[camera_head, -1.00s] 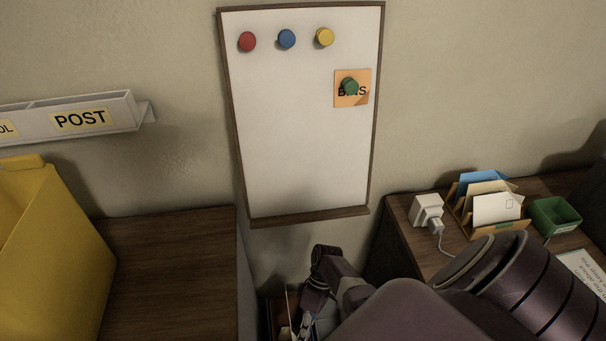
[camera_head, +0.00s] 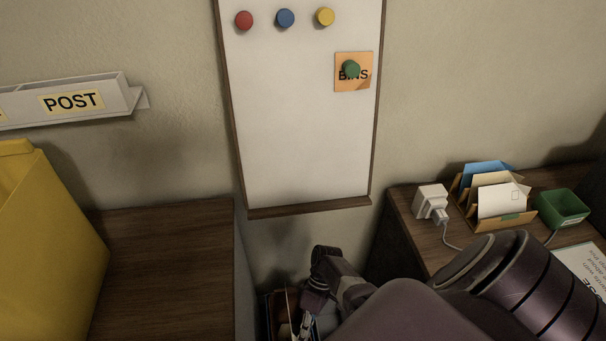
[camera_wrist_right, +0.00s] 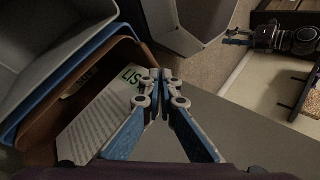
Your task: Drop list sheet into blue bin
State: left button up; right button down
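The list sheet (camera_wrist_right: 100,125) is white with printed lines and a green header reading "LIS", the rest hidden behind the fingertips. My right gripper (camera_wrist_right: 157,75) has its blue fingers brought together at the sheet's header edge and appears to pinch it. In the head view the right gripper (camera_head: 300,322) is low at the bottom edge, mostly cut off. In the wrist view a blue bin (camera_wrist_right: 63,98) shows as a rim between a grey container and a brown one. A dark gripper with blue fingertips, seemingly my left (camera_wrist_right: 237,36), is far at upper right, too small to read.
The grey container (camera_wrist_right: 50,30) and brown container (camera_wrist_right: 45,150) sit beside the blue rim. A whiteboard (camera_head: 300,120) hangs on the wall. A yellow box (camera_head: 45,240) stands at left.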

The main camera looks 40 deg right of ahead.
pick_arm(q)
jog(key=shift+w+a+f+b, duration=0.1)
jog(key=shift+a+f+b, duration=0.05)
jog(key=shift+f+b, duration=0.7)
pick_arm(e)
jog(key=shift+f, duration=0.95)
pick_arm(q)
jog(key=shift+f, duration=0.1)
pick_arm(e)
jog(key=c, duration=2.1)
grip_release()
jog(key=shift+d+r, duration=0.1)
pick_arm(q)
jog(key=shift+s+a, duration=0.2)
jog(key=shift+a, duration=0.05)
pick_arm(e)
jog(key=shift+v, duration=3.9)
